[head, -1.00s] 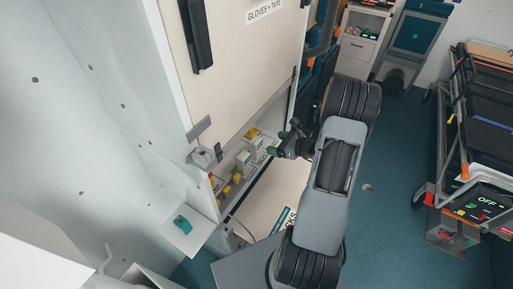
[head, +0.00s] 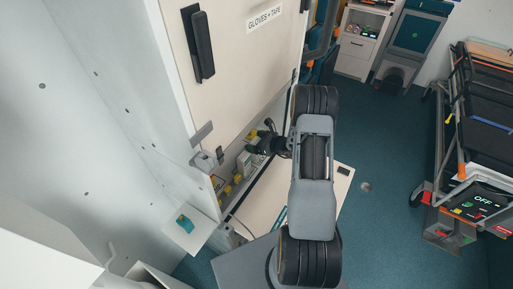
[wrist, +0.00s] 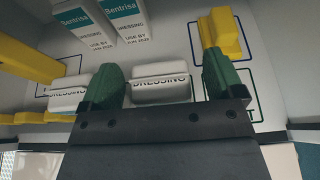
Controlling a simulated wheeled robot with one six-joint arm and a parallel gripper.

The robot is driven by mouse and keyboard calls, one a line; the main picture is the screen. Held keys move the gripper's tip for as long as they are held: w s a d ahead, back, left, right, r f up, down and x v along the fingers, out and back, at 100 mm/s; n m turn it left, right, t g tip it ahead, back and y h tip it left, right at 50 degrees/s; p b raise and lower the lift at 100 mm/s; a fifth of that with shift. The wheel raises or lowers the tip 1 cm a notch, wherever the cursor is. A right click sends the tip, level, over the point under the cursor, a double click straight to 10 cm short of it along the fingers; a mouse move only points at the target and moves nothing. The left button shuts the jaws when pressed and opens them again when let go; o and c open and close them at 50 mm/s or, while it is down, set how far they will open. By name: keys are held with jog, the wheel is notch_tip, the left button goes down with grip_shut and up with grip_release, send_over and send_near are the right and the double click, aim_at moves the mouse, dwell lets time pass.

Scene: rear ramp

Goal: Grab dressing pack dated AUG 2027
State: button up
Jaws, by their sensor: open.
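In the wrist view my gripper (wrist: 162,82) is open, with its green fingertips apart. A white pack marked DRESSING (wrist: 160,92) shows between the fingertips; I cannot tell whether they touch it. Another white DRESSING pack (wrist: 70,92) lies left of the left finger, partly covered by it. No date shows on the two nearer packs. In the head view my gripper (head: 268,138) is at the cabinet opening.
Yellow pieces, one at right (wrist: 222,36) and one at left (wrist: 28,58), stand beside the packs in the wrist view. The cabinet front marked GLOVES + TAPE (head: 235,60) rises above the opening. A trolley (head: 480,130) stands at right. The blue floor (head: 385,190) between is clear.

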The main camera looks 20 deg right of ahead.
jog(key=shift+c, duration=0.3)
jog(key=c, duration=1)
